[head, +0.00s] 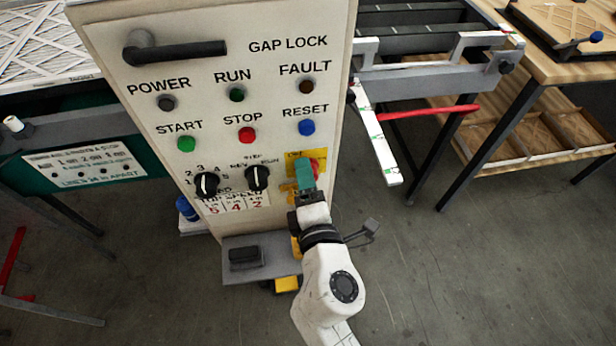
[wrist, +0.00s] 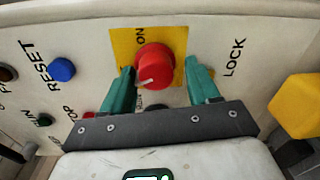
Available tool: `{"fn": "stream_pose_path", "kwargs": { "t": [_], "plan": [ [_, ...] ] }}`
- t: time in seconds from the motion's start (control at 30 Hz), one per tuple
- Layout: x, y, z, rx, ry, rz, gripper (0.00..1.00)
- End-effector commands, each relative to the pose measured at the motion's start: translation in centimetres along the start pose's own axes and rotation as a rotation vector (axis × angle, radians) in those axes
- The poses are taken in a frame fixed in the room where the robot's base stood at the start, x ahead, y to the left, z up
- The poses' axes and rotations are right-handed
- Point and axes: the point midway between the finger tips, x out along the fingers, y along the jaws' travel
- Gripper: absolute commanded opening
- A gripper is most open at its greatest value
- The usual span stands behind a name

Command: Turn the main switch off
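The main switch is a round red knob (wrist: 156,64) on a yellow plate (wrist: 120,45) marked ON; in the wrist view its white pointer mark sits at the lower left of its face, away from the ON word. In the head view the red knob (head: 315,168) shows only in part behind my gripper. My gripper (wrist: 162,72) is open, its green fingers on either side of the knob with visible gaps. In the head view my gripper (head: 305,176) is at the panel's lower right. The plate's lower part is hidden by the gripper.
The panel (head: 225,115) also carries a blue RESET button (head: 307,127), a red STOP button (head: 246,135), a green START button (head: 186,144) and two black selector knobs (head: 257,177). A yellow part (wrist: 297,108) juts out at the wrist view's right. A grey ledge (head: 240,275) stands below.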

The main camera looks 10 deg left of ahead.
Motion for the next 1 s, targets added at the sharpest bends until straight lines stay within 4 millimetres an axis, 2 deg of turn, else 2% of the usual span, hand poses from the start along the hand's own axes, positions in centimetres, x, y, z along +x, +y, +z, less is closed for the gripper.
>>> {"fn": "stream_pose_path", "kwargs": {
  "t": [0.3, 0.43, 0.8, 1.0],
  "plan": [
    [0.0, 0.2, 0.1, 0.0, -0.002, 0.004, 0.65],
    [-0.8, 0.2, 0.1, 0.001, -0.002, 0.005, 0.65],
    [-7.5, -0.2, 0.0, 0.001, 0.0, 0.001, 0.65],
    [-10.0, -0.1, -0.1, 0.0, 0.001, 0.002, 0.65]
  ]
}}
